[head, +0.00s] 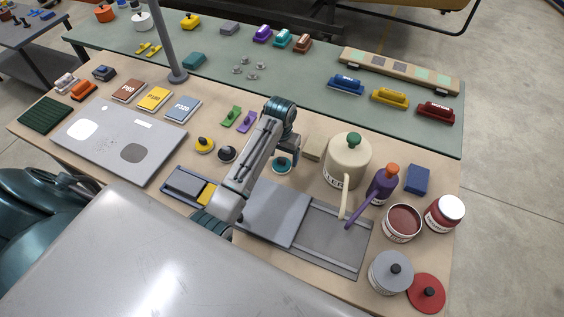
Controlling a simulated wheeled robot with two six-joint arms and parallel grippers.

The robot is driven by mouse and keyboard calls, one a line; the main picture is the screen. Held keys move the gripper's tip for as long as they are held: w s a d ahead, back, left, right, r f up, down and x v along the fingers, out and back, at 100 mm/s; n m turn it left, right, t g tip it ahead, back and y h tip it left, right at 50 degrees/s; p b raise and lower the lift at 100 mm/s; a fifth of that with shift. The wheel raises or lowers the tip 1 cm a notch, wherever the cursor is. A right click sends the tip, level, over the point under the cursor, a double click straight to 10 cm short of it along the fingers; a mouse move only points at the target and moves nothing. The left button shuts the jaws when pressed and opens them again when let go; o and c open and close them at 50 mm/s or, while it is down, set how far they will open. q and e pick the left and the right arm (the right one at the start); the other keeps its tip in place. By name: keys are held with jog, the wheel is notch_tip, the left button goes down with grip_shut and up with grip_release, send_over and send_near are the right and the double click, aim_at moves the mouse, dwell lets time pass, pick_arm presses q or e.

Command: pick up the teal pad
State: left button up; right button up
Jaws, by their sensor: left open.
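The teal pad (281,164) is a small round disc with a dark knob on top. It lies on the wooden table in the middle of the head view, just right of my left forearm. My left gripper (284,152) points down right above it, and its fingers partly hide the knob and the pad's upper edge. The gripper is open. I cannot tell whether the fingers stand around the knob or above it. My right gripper is out of view.
A yellow pad (204,146) and a black pad (227,154) lie left of my arm. A beige block (314,148) and a cream pot (347,162) stand close on the right. A grey panel (272,213) lies in front.

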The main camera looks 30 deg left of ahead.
aim_at(282, 159)
pick_arm(q)
jog(key=f, duration=0.1)
jog(key=f+p, duration=0.1)
jog(key=shift+d+f, duration=0.2)
jog(key=shift+f, duration=0.5)
jog(key=c, duration=1)
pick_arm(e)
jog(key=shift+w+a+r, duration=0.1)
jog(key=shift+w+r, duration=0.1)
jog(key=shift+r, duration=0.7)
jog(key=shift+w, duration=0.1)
